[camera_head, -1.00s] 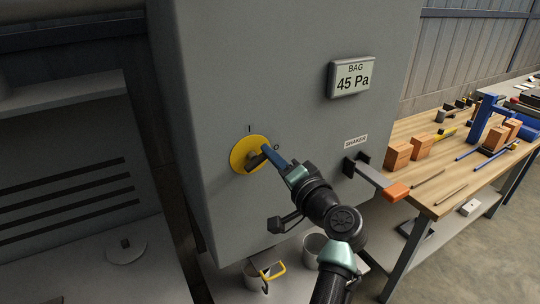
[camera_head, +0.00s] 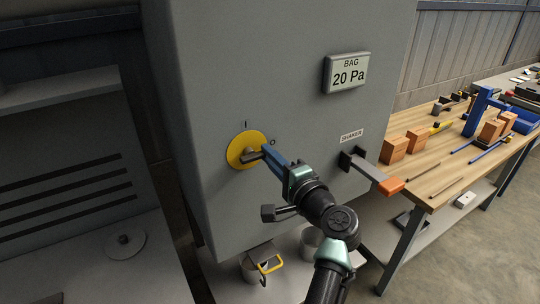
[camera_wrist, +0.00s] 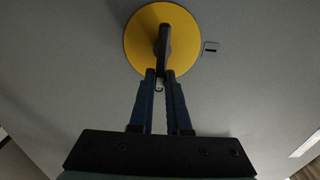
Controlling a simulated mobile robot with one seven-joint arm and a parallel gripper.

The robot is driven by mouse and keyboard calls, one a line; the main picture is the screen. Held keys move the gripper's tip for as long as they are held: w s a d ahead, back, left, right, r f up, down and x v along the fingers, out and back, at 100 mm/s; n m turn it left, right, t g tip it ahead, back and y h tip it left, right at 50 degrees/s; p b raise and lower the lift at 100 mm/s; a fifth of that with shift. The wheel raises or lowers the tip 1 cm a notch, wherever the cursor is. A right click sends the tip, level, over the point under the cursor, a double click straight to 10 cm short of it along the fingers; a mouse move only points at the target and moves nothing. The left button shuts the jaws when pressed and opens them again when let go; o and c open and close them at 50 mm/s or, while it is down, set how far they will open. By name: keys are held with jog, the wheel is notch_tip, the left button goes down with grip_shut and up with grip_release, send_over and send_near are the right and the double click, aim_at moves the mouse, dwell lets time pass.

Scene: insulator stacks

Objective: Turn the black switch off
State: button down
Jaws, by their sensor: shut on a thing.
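The black switch (camera_head: 252,156) is a dark bar handle on a round yellow disc (camera_head: 234,160) on the grey cabinet front. An "I" mark sits above the disc and a "0" mark at its right. The handle lies near horizontal, pointing right and slightly up, toward the 0 side. My gripper (camera_head: 266,151) comes from the lower right, its blue fingers shut on the handle's outer end. In the wrist view, the fingers (camera_wrist: 161,76) sit on either side of the handle (camera_wrist: 163,45), in front of the yellow disc (camera_wrist: 138,35).
A display (camera_head: 347,73) reads "BAG 20 Pa". A shaker lever (camera_head: 370,170) with an orange end juts from the cabinet, right of my arm. A wooden workbench (camera_head: 440,190) with blocks and tools stands at the right.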

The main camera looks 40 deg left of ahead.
jog(key=shift+f, duration=0.1)
jog(key=c, duration=0.9)
grip_release()
jog(key=b+v, duration=0.3)
jog(key=v, duration=1)
jog(key=w+d+r+n+t+h, duration=0.25)
jog(key=d+r+t, duration=0.25)
jog(key=r, duration=0.3)
jog(key=w+d+r+n+t+h, duration=0.1)
jog(key=d+r+t+h, duration=0.35)
jog(key=r, duration=0.35)
jog(key=s+d+r+t+h, duration=0.3)
jog(key=s+d+r, duration=0.1)
jog(key=s+r, duration=0.1)
jog(key=s+d+r+t+h, duration=0.3)
jog(key=s+d+r+t, duration=0.1)
jog(key=r, duration=0.4)
jog(key=s+d+r+n+t+h, duration=0.1)
jog(key=s+d+r+t+h, duration=0.2)
jog(key=s+r, duration=0.3)
jog(key=shift+s+d+r+t+h, duration=0.15)
jog(key=shift+d+t+h, duration=0.15)
jog(key=shift+d+t, duration=0.25)
